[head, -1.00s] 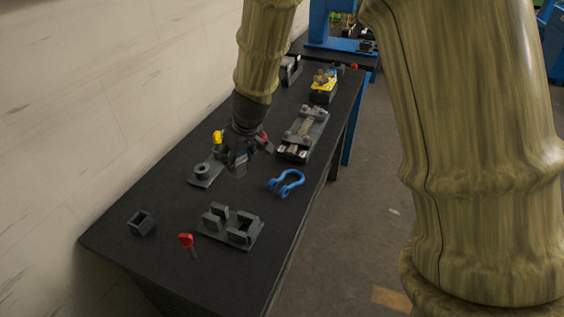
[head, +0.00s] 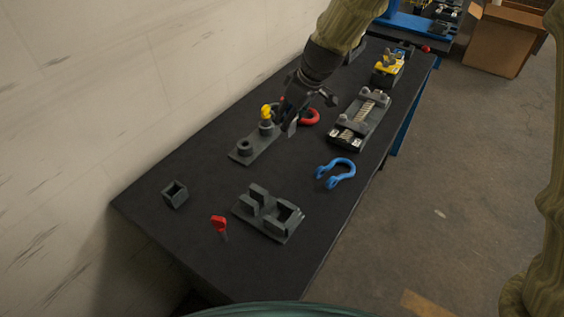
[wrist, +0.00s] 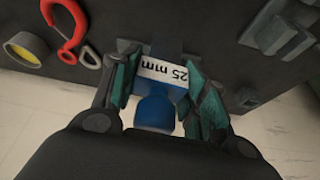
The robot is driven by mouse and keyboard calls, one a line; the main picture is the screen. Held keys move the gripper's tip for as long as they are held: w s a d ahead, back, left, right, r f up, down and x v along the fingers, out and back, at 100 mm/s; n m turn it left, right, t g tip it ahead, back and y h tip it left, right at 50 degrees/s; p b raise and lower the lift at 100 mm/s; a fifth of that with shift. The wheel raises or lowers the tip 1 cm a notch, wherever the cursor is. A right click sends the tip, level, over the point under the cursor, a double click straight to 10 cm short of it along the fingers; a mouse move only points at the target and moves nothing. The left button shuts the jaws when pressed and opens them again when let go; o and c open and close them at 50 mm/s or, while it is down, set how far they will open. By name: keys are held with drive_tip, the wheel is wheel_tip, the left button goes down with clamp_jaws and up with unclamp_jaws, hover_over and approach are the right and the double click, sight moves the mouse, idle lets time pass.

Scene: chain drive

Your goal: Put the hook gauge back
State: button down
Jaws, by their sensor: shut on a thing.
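The hook gauge (wrist: 163,82) is a blue piece with a white label reading "25 mm". In the wrist view my gripper (wrist: 163,92) is shut on it, with a teal-lined finger on each side. The gauge is hard to make out there. A red hook (head: 310,118) is just right of my gripper; in the wrist view it (wrist: 68,28) is left of the gauge, apart from it. The gauge's lower end is hidden.
A slotted dark block (head: 268,213), a small open-topped box (head: 175,194), a red-topped piece (head: 219,226) and a blue shackle (head: 336,172) stand nearer. A spring fixture (head: 360,120) is at the right. The black tabletop (head: 185,240) is otherwise largely clear in front.

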sight(290, 129)
drive_tip(key=shift+a+f+n, duration=0.1)
drive_tip(key=shift+a+n, duration=0.2)
drive_tip(key=shift+a, duration=0.35)
drive_tip(key=shift+a+f, duration=0.2)
drive_tip(key=shift+a, duration=0.05)
drive_tip(key=shift+f+p, duration=1.1)
drive_tip(key=shift+f, duration=3.55)
drive_tip(key=shift+a+f, duration=0.1)
drive_tip(key=shift+f, duration=0.1)
drive_tip(key=c, duration=0.8)
unclamp_jaws()
drive_tip(key=shift+o, duration=0.2)
drive_tip(key=shift+r, duration=0.1)
drive_tip(key=shift+b+v, duration=1.15)
drive_tip(key=shift+v, duration=5)
drive_tip(key=shift+w, duration=0.1)
